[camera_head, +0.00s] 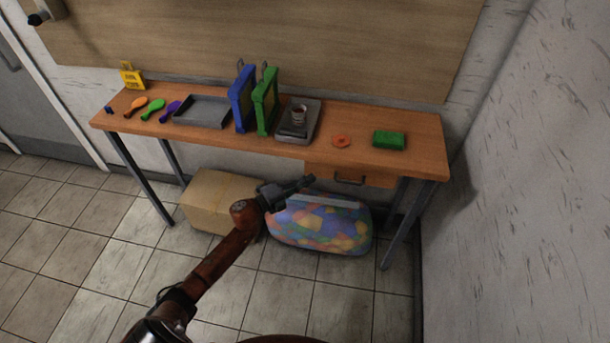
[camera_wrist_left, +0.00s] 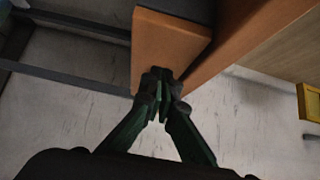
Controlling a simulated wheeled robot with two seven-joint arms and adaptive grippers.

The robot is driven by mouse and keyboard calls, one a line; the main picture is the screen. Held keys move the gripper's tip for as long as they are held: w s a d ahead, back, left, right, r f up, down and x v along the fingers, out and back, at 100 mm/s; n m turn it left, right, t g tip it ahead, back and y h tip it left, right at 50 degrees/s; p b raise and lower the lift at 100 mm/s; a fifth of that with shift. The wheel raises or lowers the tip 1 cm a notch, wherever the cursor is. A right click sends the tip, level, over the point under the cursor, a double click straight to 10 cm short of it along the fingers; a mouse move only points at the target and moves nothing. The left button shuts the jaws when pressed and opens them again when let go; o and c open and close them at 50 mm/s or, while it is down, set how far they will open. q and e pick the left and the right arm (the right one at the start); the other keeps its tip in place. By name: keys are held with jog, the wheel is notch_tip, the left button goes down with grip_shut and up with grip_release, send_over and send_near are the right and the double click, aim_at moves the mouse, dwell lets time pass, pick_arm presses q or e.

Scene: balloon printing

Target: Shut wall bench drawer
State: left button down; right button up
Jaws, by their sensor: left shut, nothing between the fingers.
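The wooden wall bench (camera_head: 225,139) stands against the wall. Its drawer (camera_head: 375,181) sits under the right part of the top, with a dark handle (camera_head: 349,180) on its front. How far the drawer stands out is hard to tell in the head view. My left gripper (camera_head: 308,181) is shut and empty, at the left end of the drawer front. In the left wrist view, its closed fingertips (camera_wrist_left: 162,76) are at the edge of an orange wooden panel (camera_wrist_left: 165,48), which looks like the drawer front; contact is unclear. My right gripper is not in view.
Under the bench are a cardboard box (camera_head: 213,198) and a bag of colourful balloons (camera_head: 325,228). On top stand blue (camera_head: 243,98) and green (camera_head: 265,102) frames, a grey tray (camera_head: 203,111) and a green block (camera_head: 389,140). The tiled floor in front is clear.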

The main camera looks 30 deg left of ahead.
pick_arm(q)
jog(key=p+v, duration=0.1)
jog(key=v, duration=0.9)
jog(key=shift+s+d, duration=0.3)
jog(key=shift+s, duration=0.1)
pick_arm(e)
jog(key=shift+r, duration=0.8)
